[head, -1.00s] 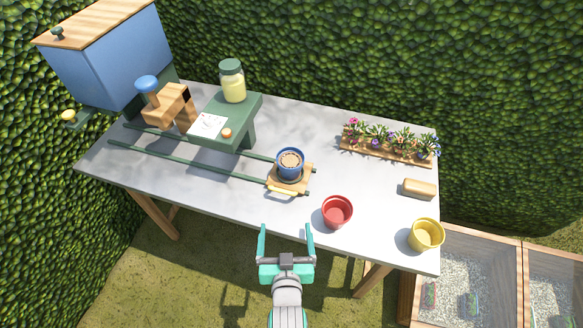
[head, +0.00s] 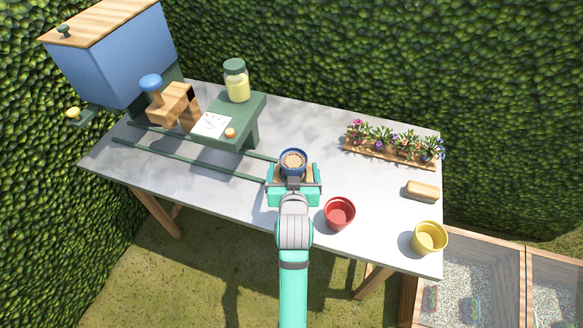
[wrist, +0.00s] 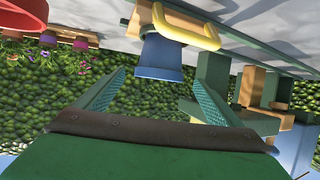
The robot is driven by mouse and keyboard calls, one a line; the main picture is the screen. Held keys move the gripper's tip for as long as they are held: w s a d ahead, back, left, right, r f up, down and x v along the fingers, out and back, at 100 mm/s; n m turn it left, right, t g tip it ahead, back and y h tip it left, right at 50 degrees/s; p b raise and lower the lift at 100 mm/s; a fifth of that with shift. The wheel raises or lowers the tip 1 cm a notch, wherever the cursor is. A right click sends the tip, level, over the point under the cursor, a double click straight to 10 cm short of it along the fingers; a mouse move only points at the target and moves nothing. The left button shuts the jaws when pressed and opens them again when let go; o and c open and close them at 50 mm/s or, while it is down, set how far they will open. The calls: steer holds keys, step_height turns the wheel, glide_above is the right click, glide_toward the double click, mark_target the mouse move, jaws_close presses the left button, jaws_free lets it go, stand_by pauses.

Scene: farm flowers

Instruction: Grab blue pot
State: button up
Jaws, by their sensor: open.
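My gripper (head: 293,177) is at the front of the pot, covering part of the carriage in the head view. In the wrist view, which looks upside down, the blue pot (wrist: 160,57) sits beyond and between my two open, green, ribbed fingers (wrist: 152,95). The carriage's yellow handle (wrist: 187,28) also shows there.
A red pot (head: 339,213) stands just right of my gripper and a yellow pot (head: 429,238) near the right corner. A flower planter (head: 390,155) and a wooden block (head: 422,190) lie at right. The green stand (head: 245,120) with a jar (head: 236,82) is at left.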

mark_target(293, 153)
steer(key=x, duration=0.6)
steer(key=shift+w+a+r, duration=0.2)
steer(key=shift+w+a, duration=0.05)
steer(key=shift+a, duration=0.05)
steer(key=shift+w+d+f, duration=0.1)
steer(key=shift+w+d, duration=0.15)
steer(key=shift+d, duration=0.4)
steer(key=shift+a, duration=0.35)
steer(key=c, duration=1.5)
steer(key=shift+o, duration=0.2)
